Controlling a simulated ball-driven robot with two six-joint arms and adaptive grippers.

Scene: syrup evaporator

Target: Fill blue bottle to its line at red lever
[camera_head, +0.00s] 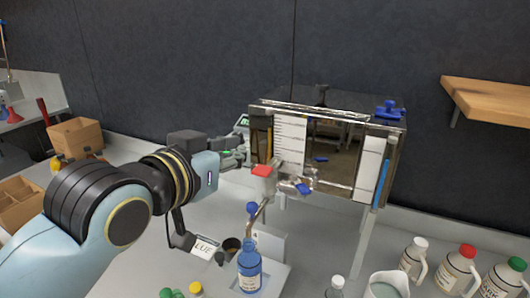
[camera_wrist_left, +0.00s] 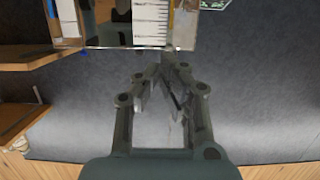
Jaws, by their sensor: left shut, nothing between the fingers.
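The blue bottle (camera_head: 249,272) stands upright on a pale platform below the evaporator, close under a slanted metal spout with a blue knob (camera_head: 252,208). Its line and liquid level are too small to make out. The red lever (camera_head: 262,171) is on the lower front left of the metal evaporator (camera_head: 390,127). My left gripper (camera_head: 240,154) is shut and empty, just left of the red lever and apart from it as far as I can tell. The left wrist view shows its fingers (camera_wrist_left: 160,78) together with nothing between them. My right gripper is not in view.
A white scale strip (camera_head: 290,142) is on the evaporator's front. White jugs with red (camera_head: 459,268) and green (camera_head: 503,279) caps stand at the right front, beside a grey pitcher (camera_head: 388,284). Wooden boxes (camera_head: 76,137) are at the left. A wooden shelf (camera_head: 495,99) juts from the wall.

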